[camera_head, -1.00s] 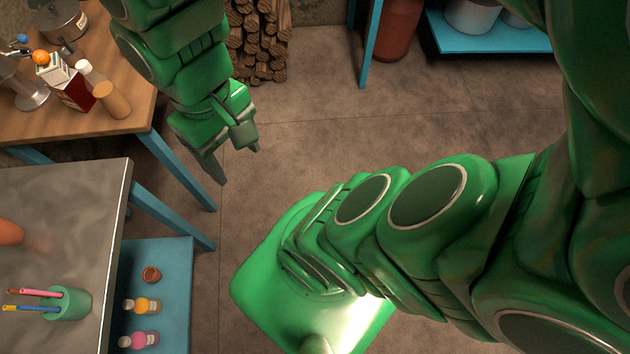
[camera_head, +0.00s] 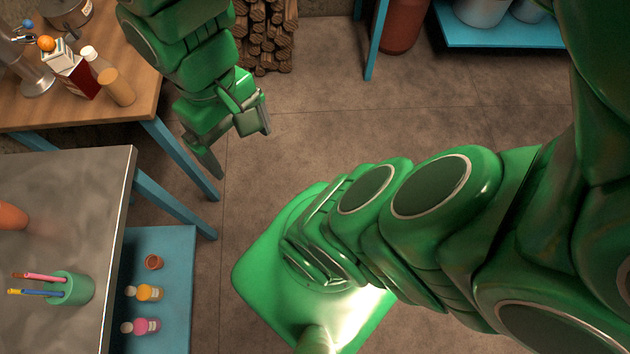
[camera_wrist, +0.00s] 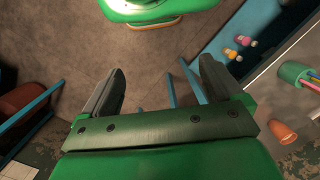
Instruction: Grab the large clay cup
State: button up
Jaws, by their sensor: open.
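A large orange-brown clay cup (camera_head: 10,216) is cut off by the left edge of the head view and rests on the grey metal table. It also shows at the lower right of the wrist view (camera_wrist: 282,131), to the right of my gripper. My gripper (camera_head: 238,150) is over open floor, to the right of the tables in the head view. Its two dark fingers are spread with nothing between them in the wrist view (camera_wrist: 161,78). The gripper is well apart from the cup.
A blue lower shelf (camera_head: 175,245) holds a small clay pot (camera_head: 153,262) and two bottles. A wooden table (camera_head: 130,100) with cartons and bottles is behind. Floor (camera_head: 310,125) is clear.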

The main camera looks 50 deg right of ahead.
jog(key=w+f+n+t+h, duration=0.1)
jog(key=w+f+n+t, duration=0.2)
jog(key=w, duration=1.1)
jog(key=w+a+f+n+t+y, duration=0.1)
jog(key=w+a+f+t, duration=0.2)
jog(key=w, duration=0.4)
jog(key=w+a+f+n+t+y, duration=0.1)
jog(key=w+a+f, duration=0.2)
jog(key=w+a, duration=0.35)
jog(key=n+t+y, duration=0.3)
jog(key=n+y, duration=0.3)
jog(key=y, duration=0.4)
send_near(1, 204)
jog(key=x, duration=0.6)
jog(key=shift+w+a, duration=0.1)
jog(key=shift+a+f+y, duration=0.15)
jog(key=shift+a+y, duration=0.25)
jog(key=shift+a, duration=0.3)
jog(key=shift+x, duration=3.65)
jog(key=shift+f, duration=0.2)
jog(key=c, duration=1)
